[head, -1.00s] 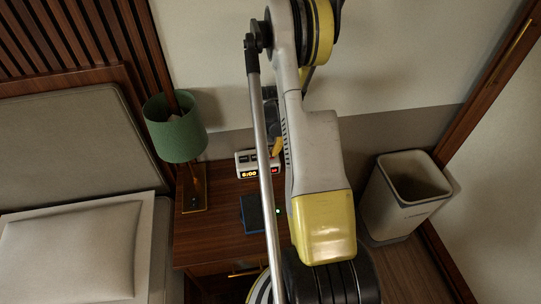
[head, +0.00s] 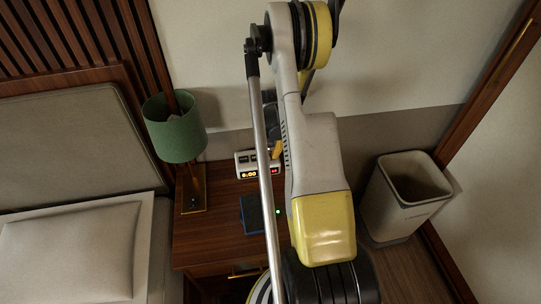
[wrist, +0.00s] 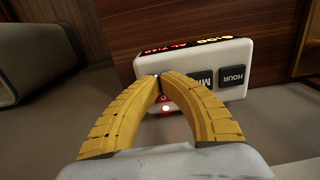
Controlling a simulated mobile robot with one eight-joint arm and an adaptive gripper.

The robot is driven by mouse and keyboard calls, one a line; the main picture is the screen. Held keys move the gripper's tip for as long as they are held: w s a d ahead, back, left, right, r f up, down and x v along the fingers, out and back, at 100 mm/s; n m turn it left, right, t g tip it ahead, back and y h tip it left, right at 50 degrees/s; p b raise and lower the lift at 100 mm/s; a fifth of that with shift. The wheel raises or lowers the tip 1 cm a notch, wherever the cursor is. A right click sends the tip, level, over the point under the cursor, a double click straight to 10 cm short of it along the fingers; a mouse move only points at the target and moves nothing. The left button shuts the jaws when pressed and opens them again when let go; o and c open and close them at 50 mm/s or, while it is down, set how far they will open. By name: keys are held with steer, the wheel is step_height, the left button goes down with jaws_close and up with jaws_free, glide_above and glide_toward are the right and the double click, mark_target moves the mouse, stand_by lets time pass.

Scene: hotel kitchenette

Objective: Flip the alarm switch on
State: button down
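The alarm clock is a white box on the nightstand in the head view (head: 246,161), with a lit orange display facing front. In the wrist view the clock (wrist: 238,55) shows upside down, with dark HOUR and MIN buttons and a red AL line beside the orange time. My gripper (wrist: 160,76) has its two yellow fingertips together at the clock's top, near its back edge. In the head view my arm hides most of the gripper.
The nightstand (head: 220,235) also holds a green-shaded lamp (head: 176,132) on the left and a dark blue box (head: 253,214) in front of the clock. A grey bin (head: 400,207) stands to the right. A bed with a pillow (head: 70,255) is at the left.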

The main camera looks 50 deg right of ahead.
steer(key=shift+r+p, duration=1.9)
steer(key=shift+r, duration=1.6)
steer(key=shift+w+a+r, duration=0.15)
steer(key=shift+r, duration=0.1)
steer(key=w+a+r+n+t+h, duration=0.1)
steer(key=w+a+r+n+t, duration=0.1)
steer(key=a+r, duration=0.75)
steer(key=w+a+r+n+t, duration=0.1)
steer(key=a+r+n, duration=0.1)
steer(key=a+r, duration=0.8)
steer(key=s+a+r+n+t, duration=0.1)
steer(key=s+a+r, duration=0.1)
steer(key=a, duration=0.3)
steer(key=s+a+r+n+t, duration=0.1)
steer(key=s+a+r, duration=0.2)
steer(key=s+a, duration=0.2)
steer(key=s+a+r+n+t+y, duration=0.1)
steer(key=s+a+r+n+t, duration=0.1)
steer(key=a, duration=0.5)
steer(key=shift+s+r, duration=0.35)
steer(key=shift+s, duration=0.55)
